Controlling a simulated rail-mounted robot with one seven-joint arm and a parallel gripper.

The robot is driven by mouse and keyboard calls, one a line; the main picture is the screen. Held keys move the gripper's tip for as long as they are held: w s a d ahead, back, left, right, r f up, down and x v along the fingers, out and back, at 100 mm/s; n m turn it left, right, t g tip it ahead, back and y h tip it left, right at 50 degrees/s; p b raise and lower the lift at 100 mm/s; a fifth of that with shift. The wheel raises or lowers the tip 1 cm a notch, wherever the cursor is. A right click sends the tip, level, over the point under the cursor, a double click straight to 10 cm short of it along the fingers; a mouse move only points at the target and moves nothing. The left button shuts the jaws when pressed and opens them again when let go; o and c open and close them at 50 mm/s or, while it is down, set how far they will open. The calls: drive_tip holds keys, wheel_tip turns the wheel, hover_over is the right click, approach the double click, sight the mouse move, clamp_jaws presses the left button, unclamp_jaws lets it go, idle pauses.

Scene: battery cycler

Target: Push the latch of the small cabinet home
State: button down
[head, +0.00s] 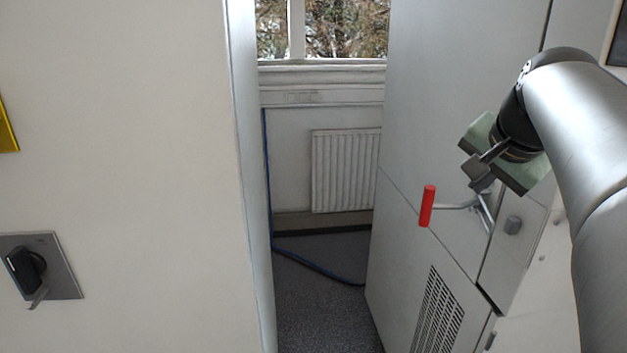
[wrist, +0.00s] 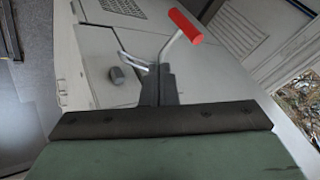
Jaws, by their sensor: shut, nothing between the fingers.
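The latch is a bent metal lever with a red grip (head: 427,206) on the front of the small cabinet (head: 405,255). In the head view the lever sticks out to the left from its mount near the cabinet's edge. In the wrist view the red grip (wrist: 186,25) is at the top, with the metal arms running down toward my fingers. My gripper (head: 479,184) is shut and empty, just above the lever's metal arms near the mount. Its fingertips (wrist: 160,72) overlap the lever in the wrist view; I cannot tell whether they touch it.
A large pale cabinet with a rotary switch (head: 28,268) fills the left. A narrow floor gap (head: 320,310) lies between, with a radiator (head: 345,170) behind.

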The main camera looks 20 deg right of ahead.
drive_tip(key=shift+w+d+f+p, duration=0.25)
drive_tip(key=shift+w+f, duration=1.05)
drive_tip(key=shift+w, duration=0.25)
drive_tip(key=shift+w+d+f+p, duration=0.25)
drive_tip(key=shift+w+f+p, duration=0.05)
drive_tip(key=shift+w+f, duration=1.2)
drive_tip(key=shift+w+d+f+p, duration=0.25)
drive_tip(key=shift+w+f, duration=0.9)
drive_tip(key=shift+w, duration=0.5)
drive_tip(key=shift+w, duration=0.1)
